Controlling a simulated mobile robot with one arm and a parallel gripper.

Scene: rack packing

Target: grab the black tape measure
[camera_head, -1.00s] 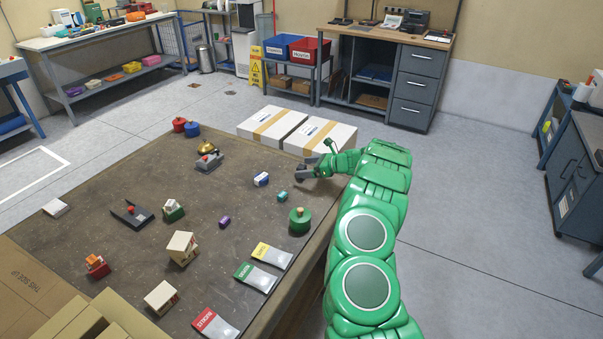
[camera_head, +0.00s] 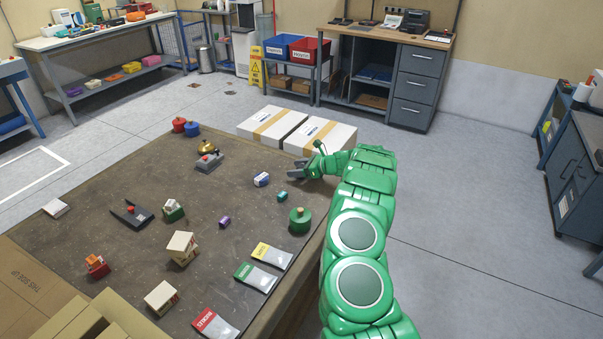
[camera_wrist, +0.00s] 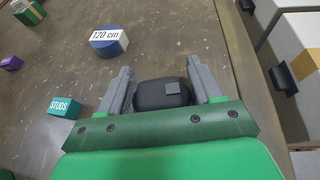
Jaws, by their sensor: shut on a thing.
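The black tape measure (camera_wrist: 163,94) is a rounded dark block with a small grey patch, seen in the wrist view between my two grey fingers. My gripper (camera_wrist: 163,88) is shut on it, one finger on each side. In the head view my gripper (camera_head: 297,170) is over the table's far right edge, near the white boxes. The tape measure is hard to make out there, largely hidden by the fingers. I cannot tell whether it touches the table.
A blue and white block marked "120 cm" (camera_wrist: 109,42) and a teal "STUDS" block (camera_wrist: 64,106) lie nearby on the brown table (camera_head: 150,260). Two white boxes (camera_head: 320,134) stand past the table edge. A green round object (camera_head: 300,220) is nearer me.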

